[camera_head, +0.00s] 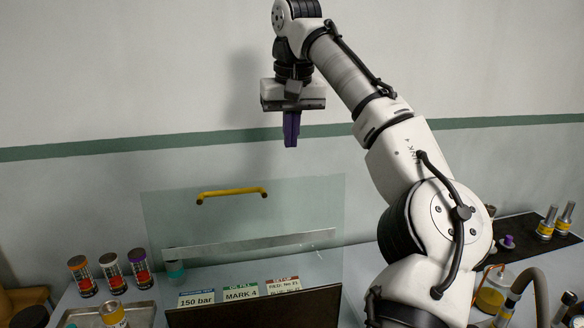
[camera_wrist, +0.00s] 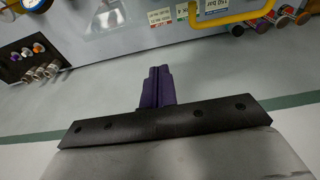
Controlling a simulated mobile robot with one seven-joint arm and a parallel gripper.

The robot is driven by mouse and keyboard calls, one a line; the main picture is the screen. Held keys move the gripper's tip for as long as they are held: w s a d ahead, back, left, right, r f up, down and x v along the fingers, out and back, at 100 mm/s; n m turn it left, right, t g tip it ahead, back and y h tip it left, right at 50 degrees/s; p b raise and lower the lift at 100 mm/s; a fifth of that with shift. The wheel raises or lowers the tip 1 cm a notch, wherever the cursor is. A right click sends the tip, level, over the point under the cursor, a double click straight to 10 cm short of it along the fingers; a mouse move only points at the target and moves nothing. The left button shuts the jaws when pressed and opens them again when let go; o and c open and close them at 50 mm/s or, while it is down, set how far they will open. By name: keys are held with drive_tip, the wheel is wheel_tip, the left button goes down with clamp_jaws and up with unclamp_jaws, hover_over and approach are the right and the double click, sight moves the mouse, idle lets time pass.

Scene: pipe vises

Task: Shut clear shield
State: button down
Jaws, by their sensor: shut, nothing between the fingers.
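The clear shield (camera_head: 320,205) stands raised, nearly upright, at the middle of the bench in the head view. A yellow handle (camera_head: 232,193) runs along its upper part, and a pale metal strip (camera_head: 250,244) crosses it lower down. My gripper (camera_head: 290,142) has purple fingers that point down. It is shut and empty, above the shield's top edge and to the right of the handle, not touching either in the picture. In the wrist view the shut fingers (camera_wrist: 157,70) are apart from the yellow handle (camera_wrist: 238,17) at the upper right.
A dark panel (camera_head: 255,308) with label cards (camera_head: 240,293) stands at the shield's foot. Orange, white and purple-capped jars (camera_head: 112,272) stand left of it. A black mat (camera_head: 520,238) with metal-topped cylinders (camera_head: 555,220) lies right. The wall behind is bare.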

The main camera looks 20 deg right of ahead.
wheel_tip(320, 180, down, 6)
drive_tip(key=s+p, duration=0.2)
drive_tip(key=shift+s+a, duration=0.25)
drive_tip(key=shift+a, duration=0.05)
drive_tip(key=shift+f+b, duration=0.15)
drive_tip(key=shift+b, duration=0.15)
